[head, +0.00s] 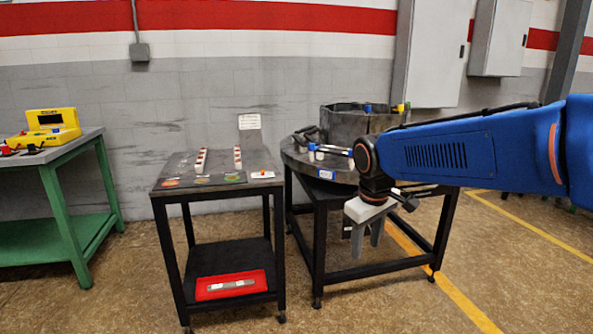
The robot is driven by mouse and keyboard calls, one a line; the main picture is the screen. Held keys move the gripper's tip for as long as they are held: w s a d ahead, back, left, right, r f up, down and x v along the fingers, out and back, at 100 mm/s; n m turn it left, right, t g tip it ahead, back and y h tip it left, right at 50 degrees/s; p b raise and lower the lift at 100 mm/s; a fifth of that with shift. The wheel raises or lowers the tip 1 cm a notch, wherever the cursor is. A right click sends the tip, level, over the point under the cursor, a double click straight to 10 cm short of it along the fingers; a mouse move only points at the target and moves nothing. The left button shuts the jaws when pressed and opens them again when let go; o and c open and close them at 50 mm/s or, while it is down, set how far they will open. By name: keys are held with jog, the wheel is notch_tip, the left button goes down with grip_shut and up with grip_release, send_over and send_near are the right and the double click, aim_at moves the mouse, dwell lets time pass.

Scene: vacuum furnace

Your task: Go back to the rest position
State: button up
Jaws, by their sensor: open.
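My gripper (367,240) hangs from the end of my blue arm, pointing down, in the right half of the head view. Its two grey fingers are apart, with nothing seen between them. It is in front of the black-framed furnace stand and appears clear of the furniture. My arm reaches in from the right edge and hides part of the furnace and its round table.
The dark furnace (346,120) sits on a round table (300,160). Left of it, a black cart (185,170) bears two sample racks; a red tray (262,285) lies on its lower shelf. A green bench (75,150) holds a yellow case (50,122). Front floor is clear.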

jog(key=s+d+f+m, duration=0.2)
jog(key=s+d, duration=0.2)
jog(key=s, duration=0.4)
jog(key=s+d+f+m+t, duration=0.1)
jog(key=s+d+f+m, duration=0.1)
jog(key=s, duration=0.6)
jog(key=s+d+f+m+t, duration=0.1)
jog(key=s+d+m, duration=0.1)
jog(key=s+d, duration=0.3)
jog(key=shift+s+d+f+m, duration=0.35)
jog(key=shift+s+f+m, duration=0.05)
jog(key=shift+s, duration=1.25)
